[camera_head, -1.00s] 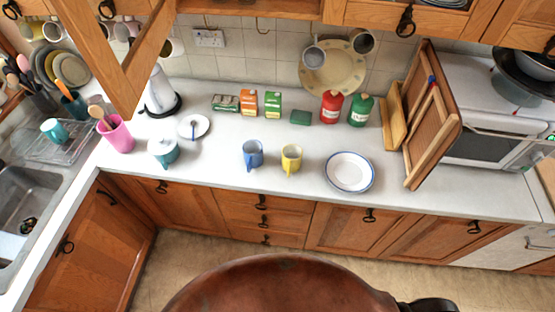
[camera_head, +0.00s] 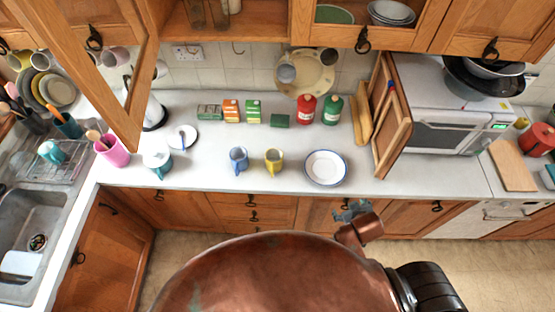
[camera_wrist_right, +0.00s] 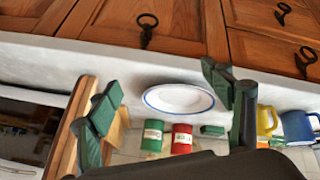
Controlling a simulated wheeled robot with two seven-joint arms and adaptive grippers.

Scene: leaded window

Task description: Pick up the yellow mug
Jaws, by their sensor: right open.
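The yellow mug (camera_head: 273,161) stands upright on the white counter (camera_head: 220,178), between the blue mug (camera_head: 238,159) and a white plate with a blue rim (camera_head: 326,168). In the right wrist view the yellow mug (camera_wrist_right: 266,122) is near the right edge, partly behind a finger. My right gripper (camera_head: 352,212) is in front of the counter's edge, to the right of the mug and apart from it. In the wrist view its two dark green fingers (camera_wrist_right: 162,88) are spread wide with nothing held between them. My left gripper is not in view.
Small boxes (camera_head: 232,110), a red canister (camera_head: 306,109) and a green canister (camera_head: 332,110) stand behind the mugs. An open cupboard door (camera_head: 100,65) hangs over the left. The counter in front of the mugs is clear.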

